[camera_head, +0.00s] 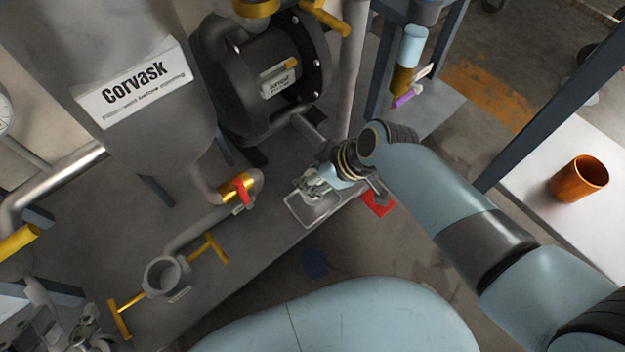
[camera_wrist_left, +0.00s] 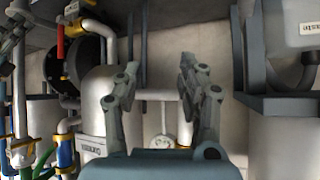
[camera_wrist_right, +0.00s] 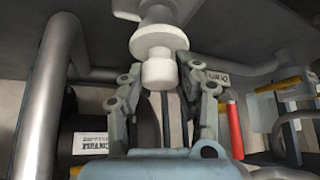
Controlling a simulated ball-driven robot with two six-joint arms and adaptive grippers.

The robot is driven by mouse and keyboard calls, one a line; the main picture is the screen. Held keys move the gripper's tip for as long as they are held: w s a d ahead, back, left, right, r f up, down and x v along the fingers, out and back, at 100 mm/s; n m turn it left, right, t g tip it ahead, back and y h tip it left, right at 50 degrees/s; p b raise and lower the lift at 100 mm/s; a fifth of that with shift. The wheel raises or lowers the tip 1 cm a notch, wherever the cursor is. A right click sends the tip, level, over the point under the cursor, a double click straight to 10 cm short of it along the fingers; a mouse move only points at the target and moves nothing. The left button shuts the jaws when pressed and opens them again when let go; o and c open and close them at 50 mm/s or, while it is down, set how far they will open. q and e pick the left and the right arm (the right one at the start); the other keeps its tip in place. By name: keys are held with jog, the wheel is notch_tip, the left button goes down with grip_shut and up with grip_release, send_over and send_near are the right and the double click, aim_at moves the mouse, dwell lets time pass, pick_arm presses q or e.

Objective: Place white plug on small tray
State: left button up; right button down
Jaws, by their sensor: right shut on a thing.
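The white plug (camera_wrist_right: 158,72) shows in the right wrist view as a stepped, flanged piece between my right fingers. My right gripper (camera_head: 312,187) is shut on it. In the head view this gripper is over or just at the small tray (camera_head: 292,211), a shallow thin-rimmed tray near the edge of the grey platform. The fingers hide most of the plug there, and I cannot tell whether it touches the tray. My left gripper (camera_head: 84,325) is at the lower left of the head view. Its fingers stand apart and empty in the left wrist view (camera_wrist_left: 158,80).
A red-handled valve (camera_head: 241,190) and pipe are left of the tray. A red square (camera_head: 378,201) lies to its right. A Corvask vessel (camera_head: 150,130) and dark pump (camera_head: 265,95) stand behind. An orange cup (camera_head: 572,188) stands on a white table (camera_head: 535,160) at far right.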

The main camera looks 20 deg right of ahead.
jog(key=shift+f+b, duration=0.4)
jog(key=shift+f, duration=0.45)
pick_arm(q)
jog(key=shift+s+d+f+t, duration=0.15)
jog(key=shift+s+f+t, duration=0.2)
jog(key=shift+s+t, duration=0.35)
jog(key=shift+w, duration=0.1)
pick_arm(e)
jog(key=shift+f, duration=0.15)
jog(key=c, duration=0.9)
grip_release()
jog(key=shift+c, duration=0.2)
pick_arm(q)
jog(key=shift+w+r+t, duration=0.25)
jog(key=shift+t, duration=0.05)
